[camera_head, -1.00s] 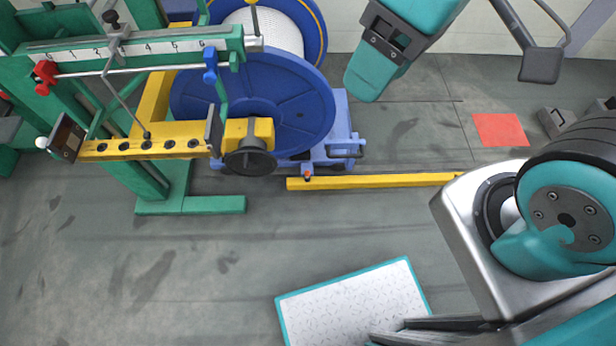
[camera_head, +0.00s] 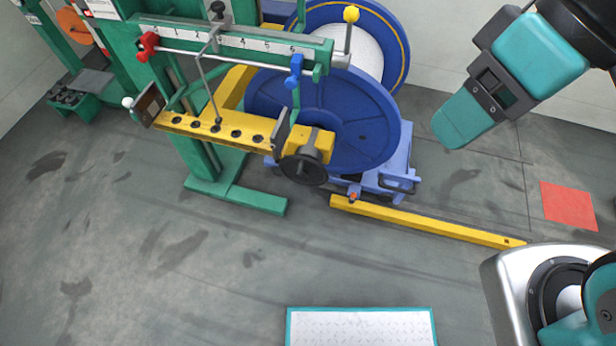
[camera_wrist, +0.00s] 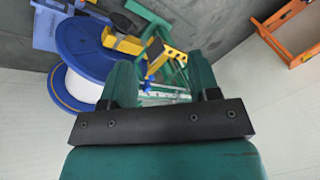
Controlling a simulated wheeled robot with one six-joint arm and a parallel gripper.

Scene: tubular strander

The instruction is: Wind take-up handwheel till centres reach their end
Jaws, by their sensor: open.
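The black take-up handwheel (camera_head: 303,170) sits at the near end of a yellow block, just left of the large blue reel (camera_head: 340,130) wound with white strand. The reel stands on a blue carriage (camera_head: 396,165). The centres at the reel's axis are hidden. My gripper (camera_head: 458,122) hangs in the air to the right of the reel, well apart from the handwheel. In the wrist view its two green fingers stand apart with nothing between them (camera_wrist: 163,85).
A green frame with a numbered scale (camera_head: 235,40), a red and a blue clamp, and a yellow beam (camera_head: 215,130) stands left of the reel. A yellow floor bar (camera_head: 430,222) lies in front of the carriage. A teal-edged plate (camera_head: 360,328) lies nearer on open floor.

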